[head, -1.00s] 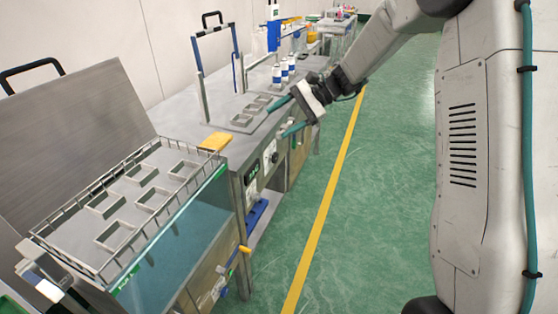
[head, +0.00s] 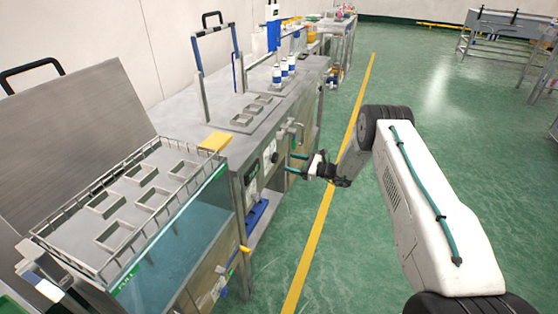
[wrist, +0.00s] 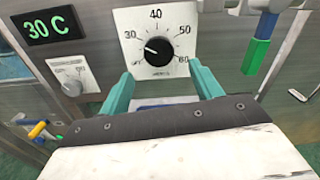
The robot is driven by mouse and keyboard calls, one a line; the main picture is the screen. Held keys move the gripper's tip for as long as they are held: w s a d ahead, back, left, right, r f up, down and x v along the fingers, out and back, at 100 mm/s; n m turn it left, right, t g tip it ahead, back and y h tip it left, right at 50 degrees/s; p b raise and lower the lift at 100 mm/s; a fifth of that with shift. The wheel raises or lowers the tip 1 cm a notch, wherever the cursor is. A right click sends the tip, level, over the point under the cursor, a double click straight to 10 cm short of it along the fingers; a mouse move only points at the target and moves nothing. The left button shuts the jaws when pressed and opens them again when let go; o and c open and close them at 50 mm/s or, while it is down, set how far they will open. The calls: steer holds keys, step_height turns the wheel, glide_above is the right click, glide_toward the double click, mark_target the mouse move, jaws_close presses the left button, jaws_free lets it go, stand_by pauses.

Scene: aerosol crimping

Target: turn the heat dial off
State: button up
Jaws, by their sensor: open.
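The heat dial (wrist: 158,52) is a black round knob on a white plate marked 30 to 60, on the bench's front panel. Its white pointer mark points left, near the low end of the scale. A green display (wrist: 50,25) beside it reads 30 C. In the head view the dial (head: 273,158) is small, just left of my fingertips. My gripper (wrist: 160,75) has two teal fingers, open and empty, one toward each lower side of the dial plate; I cannot tell if they touch it. It also shows in the head view (head: 289,163).
A smaller grey knob (wrist: 71,86) sits lower left of the dial. A green-and-blue handle (wrist: 260,45) hangs to its right. A glass-fronted water bath (head: 175,240) with a wire-edged tray stands at the left.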

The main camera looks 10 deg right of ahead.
mark_target(277, 158)
steer(key=x, duration=0.6)
steer(key=shift+w+a+r, duration=0.1)
steer(key=shift+w+a, duration=0.1)
steer(key=shift+a, duration=0.1)
steer(key=c, duration=1)
steer(key=shift+o, duration=0.2)
steer(key=shift+n, duration=0.4)
steer(key=n, duration=0.5)
steer(key=shift+d, duration=0.1)
steer(key=n, duration=0.6)
